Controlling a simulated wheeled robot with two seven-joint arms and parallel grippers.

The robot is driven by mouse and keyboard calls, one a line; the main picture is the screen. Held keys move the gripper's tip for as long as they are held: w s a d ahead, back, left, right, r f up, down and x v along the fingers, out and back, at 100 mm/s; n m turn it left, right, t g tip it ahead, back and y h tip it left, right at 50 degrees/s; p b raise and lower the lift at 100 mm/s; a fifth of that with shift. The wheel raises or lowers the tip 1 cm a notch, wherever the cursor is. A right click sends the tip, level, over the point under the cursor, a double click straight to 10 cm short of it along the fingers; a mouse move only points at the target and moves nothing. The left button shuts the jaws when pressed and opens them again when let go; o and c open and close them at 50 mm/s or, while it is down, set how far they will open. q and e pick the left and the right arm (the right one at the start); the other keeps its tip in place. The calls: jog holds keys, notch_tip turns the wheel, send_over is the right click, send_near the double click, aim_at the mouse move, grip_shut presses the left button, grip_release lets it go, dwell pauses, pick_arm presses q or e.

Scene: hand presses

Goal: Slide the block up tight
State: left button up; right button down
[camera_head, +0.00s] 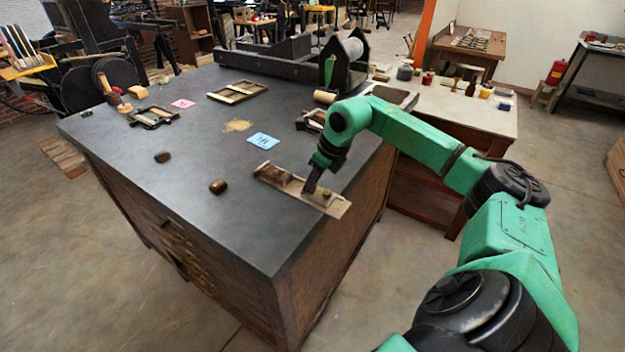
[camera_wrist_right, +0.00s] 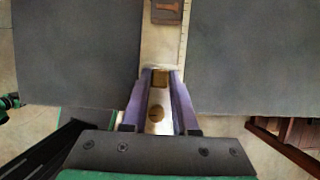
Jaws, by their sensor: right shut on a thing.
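A long, pale narrow tray (camera_head: 335,208) lies near the right edge of the dark table top. It runs up the middle of the right wrist view (camera_wrist_right: 160,50). A dark wooden piece with a pale letter-like mark (camera_wrist_right: 167,11) sits farther along it, also seen in the head view (camera_head: 276,175). My right gripper (camera_head: 310,188) points down at the tray. Its purple fingers are shut on a small brown block (camera_wrist_right: 160,79), mostly hidden between them. A round brass knob (camera_wrist_right: 155,113) shows behind the block. A clear stretch of tray separates the held block from the dark piece.
Two small brown lumps (camera_head: 217,187) (camera_head: 162,157) lie on the table (camera_head: 190,215). A blue card (camera_head: 263,141), a pink card (camera_head: 183,104) and a wooden frame (camera_head: 238,92) lie farther back. A press with a roller (camera_head: 343,62) stands at the rear.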

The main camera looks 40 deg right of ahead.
aim_at(331, 201)
dwell(0.8)
jog(key=c, duration=0.7)
grip_release()
jog(key=v, duration=1.4)
jog(key=shift+s+r+b, duration=0.2)
jog(key=shift+r+b, duration=0.1)
